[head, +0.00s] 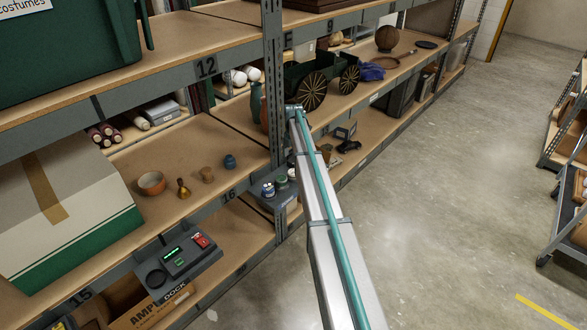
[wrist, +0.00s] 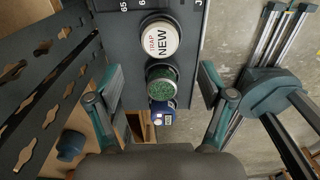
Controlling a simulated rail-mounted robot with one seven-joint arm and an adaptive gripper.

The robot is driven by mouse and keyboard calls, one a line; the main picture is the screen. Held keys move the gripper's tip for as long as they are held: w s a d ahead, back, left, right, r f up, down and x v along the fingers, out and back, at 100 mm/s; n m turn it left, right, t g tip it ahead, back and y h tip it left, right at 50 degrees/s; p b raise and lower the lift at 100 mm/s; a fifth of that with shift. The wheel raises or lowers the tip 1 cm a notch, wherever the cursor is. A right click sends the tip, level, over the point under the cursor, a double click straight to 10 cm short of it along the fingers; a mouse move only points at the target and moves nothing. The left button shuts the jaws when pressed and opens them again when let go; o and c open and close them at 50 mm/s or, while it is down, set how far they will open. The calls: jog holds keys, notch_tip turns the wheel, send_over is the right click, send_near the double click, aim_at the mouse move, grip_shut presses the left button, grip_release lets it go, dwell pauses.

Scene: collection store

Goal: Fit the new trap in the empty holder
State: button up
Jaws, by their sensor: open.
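The new trap (wrist: 160,40) is a round piece with a white top marked NEW TRAP. In the wrist view it sits upright on a dark grey tray (wrist: 192,70), at the far end of a row. My gripper (wrist: 159,84) is open, with one finger on each side of the row and nothing held. The new trap lies beyond the fingertips. In the head view the tray (head: 285,203) juts from the shelf post with small round pieces on it; which one is the trap I cannot tell. My gripper is not clear there. I cannot make out an empty holder.
A green-topped round piece (wrist: 163,82) and a blue jar (wrist: 163,112) stand in the same row. A slotted shelf post (wrist: 42,95) is close on the left. A bowl (head: 151,183) and a bell (head: 183,189) stand on the shelf. The aisle floor is clear.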

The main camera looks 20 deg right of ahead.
jog(key=shift+r+b, duration=0.35)
jog(key=shift+r, duration=2)
